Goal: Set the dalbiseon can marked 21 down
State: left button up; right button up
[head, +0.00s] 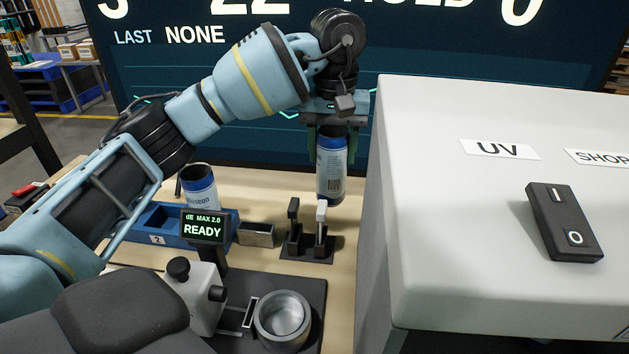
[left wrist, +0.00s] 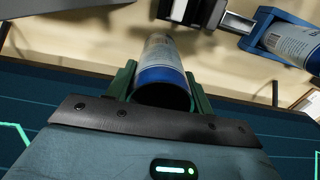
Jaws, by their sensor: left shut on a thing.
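My left gripper (head: 331,132) is shut on a can (head: 331,172) with a blue top band, a pale printed side and a blue lower edge. The can hangs upright below the gripper, close beside the white machine's left side. Its number cannot be read, and I cannot tell whether its base touches the table. In the left wrist view, the same can (left wrist: 162,56) sits between the green fingers of the left gripper (left wrist: 163,84). A second blue and white can (head: 199,189), with part of a name showing, stands in the blue holder. My right gripper is not in view.
The blue holder (head: 157,238) bears a 2 label. Two small levers (head: 307,242) stand in front of the held can, beside a small open box (head: 257,234). A READY display (head: 204,228) and metal cup (head: 282,318) are nearer. The white UV machine (head: 450,220) blocks the right.

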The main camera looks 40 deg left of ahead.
aim_at(332, 177)
pick_arm(q)
jog(key=shift+f, duration=2.85)
jog(key=shift+w+f, duration=0.1)
jog(key=shift+f, duration=0.2)
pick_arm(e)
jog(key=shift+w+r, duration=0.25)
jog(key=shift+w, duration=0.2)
pick_arm(q)
jog(key=shift+f, duration=0.15)
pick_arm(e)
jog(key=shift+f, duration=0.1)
pick_arm(q)
jog(key=o, duration=1.2)
jog(key=shift+c, duration=0.2)
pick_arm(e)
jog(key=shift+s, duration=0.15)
pick_arm(q)
notch_tip(332, 177, up, 12)
jog(key=shift+r+p, duration=0.2)
jog(key=shift+p, duration=0.45)
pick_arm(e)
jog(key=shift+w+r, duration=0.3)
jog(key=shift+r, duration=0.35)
